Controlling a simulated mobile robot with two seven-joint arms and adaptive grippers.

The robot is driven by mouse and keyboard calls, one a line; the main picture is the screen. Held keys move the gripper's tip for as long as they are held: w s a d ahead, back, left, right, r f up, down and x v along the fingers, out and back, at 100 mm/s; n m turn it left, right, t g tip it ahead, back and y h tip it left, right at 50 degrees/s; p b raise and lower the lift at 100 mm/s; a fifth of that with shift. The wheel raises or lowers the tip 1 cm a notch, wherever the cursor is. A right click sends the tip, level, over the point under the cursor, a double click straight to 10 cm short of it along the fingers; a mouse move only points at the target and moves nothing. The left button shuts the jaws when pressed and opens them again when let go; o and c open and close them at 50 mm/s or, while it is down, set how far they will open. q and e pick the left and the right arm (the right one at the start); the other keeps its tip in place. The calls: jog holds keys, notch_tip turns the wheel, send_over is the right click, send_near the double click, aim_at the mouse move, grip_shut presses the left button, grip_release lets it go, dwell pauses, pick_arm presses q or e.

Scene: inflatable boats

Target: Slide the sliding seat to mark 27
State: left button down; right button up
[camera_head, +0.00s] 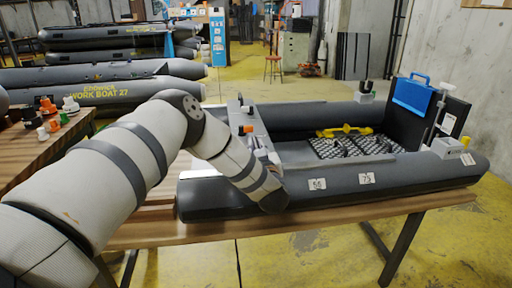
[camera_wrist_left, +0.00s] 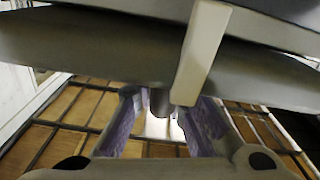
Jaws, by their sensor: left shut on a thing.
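The dark grey inflatable boat (camera_head: 420,178) lies on a wooden table. A grey board (camera_head: 252,118), apparently the sliding seat, spans it near its left end, with an orange knob on it. Number tags on the near tube include one that seems to read 56 (camera_head: 317,184) and one that seems to read 73 (camera_head: 367,178). I cannot see a tag reading 27. My left arm reaches over the near tube, and its wrist hides part of the seat. In the left wrist view my left gripper (camera_wrist_left: 163,112) is shut on a grey post-like part (camera_wrist_left: 158,101), apparently of the seat.
A blue case (camera_head: 412,94) stands at the boat's right end. Dark floor mats (camera_head: 355,147) with a yellow item lie inside the boat. A side table with small orange and white parts (camera_head: 45,122) is at left. Stacked boats (camera_head: 110,92) stand behind it.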

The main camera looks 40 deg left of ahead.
pick_arm(q)
jog(key=shift+d+f, duration=0.1)
jog(key=shift+f, duration=0.05)
jog(key=c, duration=1.6)
grip_release()
jog(key=shift+s, duration=0.1)
jog(key=shift+s+d+f, duration=0.1)
jog(key=shift+d+f, duration=0.05)
jog(key=v, duration=1.1)
jog(key=shift+d+r, duration=0.25)
jog(key=shift+r, duration=0.15)
jog(key=shift+s, duration=0.1)
